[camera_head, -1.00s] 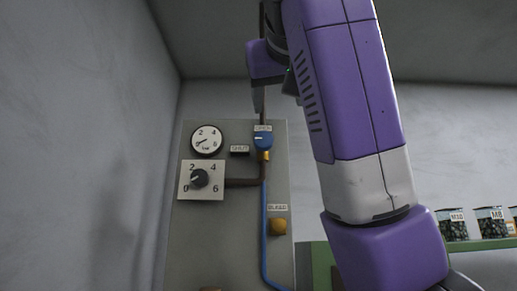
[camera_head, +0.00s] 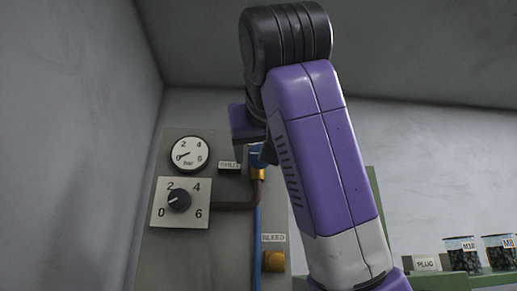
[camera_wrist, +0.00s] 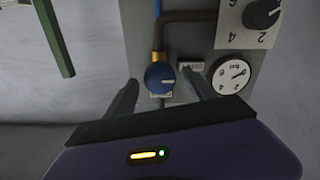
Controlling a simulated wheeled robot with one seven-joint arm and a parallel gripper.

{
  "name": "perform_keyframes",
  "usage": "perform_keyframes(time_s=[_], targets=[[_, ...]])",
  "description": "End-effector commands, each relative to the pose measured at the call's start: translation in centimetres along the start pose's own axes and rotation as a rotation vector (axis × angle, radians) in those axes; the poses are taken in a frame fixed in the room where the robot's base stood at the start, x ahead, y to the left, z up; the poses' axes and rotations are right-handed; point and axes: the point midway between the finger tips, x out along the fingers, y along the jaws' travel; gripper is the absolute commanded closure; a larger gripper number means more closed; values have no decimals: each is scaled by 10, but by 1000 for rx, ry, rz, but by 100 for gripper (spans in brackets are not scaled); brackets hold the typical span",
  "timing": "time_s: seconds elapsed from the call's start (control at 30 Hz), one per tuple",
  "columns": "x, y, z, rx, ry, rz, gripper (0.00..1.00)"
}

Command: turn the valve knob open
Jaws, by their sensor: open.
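The valve knob (camera_wrist: 160,77) is round and blue with a white pointer line. It sits on a brass fitting on the panel's pipe. Its line points toward the SHUT plate (camera_wrist: 191,66) in the upside-down wrist view. In the head view the knob (camera_head: 256,153) is partly hidden by my arm, and the SHUT plate (camera_head: 230,166) is to its left. My gripper (camera_wrist: 159,80) is open, with one finger on each side of the knob in the wrist view. Gaps show there; whether the fingertips reach its depth I cannot tell.
A pressure gauge (camera_head: 188,154) and a black dial (camera_head: 179,200) are left of the knob on the grey panel. An orange BLEED knob (camera_head: 273,261) is below. Jars (camera_head: 464,256) stand on a green shelf at right. A grey wall is at left.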

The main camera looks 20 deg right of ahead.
Motion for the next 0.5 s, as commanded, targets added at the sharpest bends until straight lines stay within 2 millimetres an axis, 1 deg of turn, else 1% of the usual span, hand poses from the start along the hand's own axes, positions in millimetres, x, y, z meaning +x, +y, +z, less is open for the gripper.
perform_keyframes(time_s=[0.03, 0.2, 0.33, 0.5], targets=[[10, 1, -1, -1, -5, 1, 37], [28, 0, -1, -1, -3, 0, 37], [35, 0, 0, 0, -1, -1, 37], [36, 0, 1, 0, 0, -1, 37]])
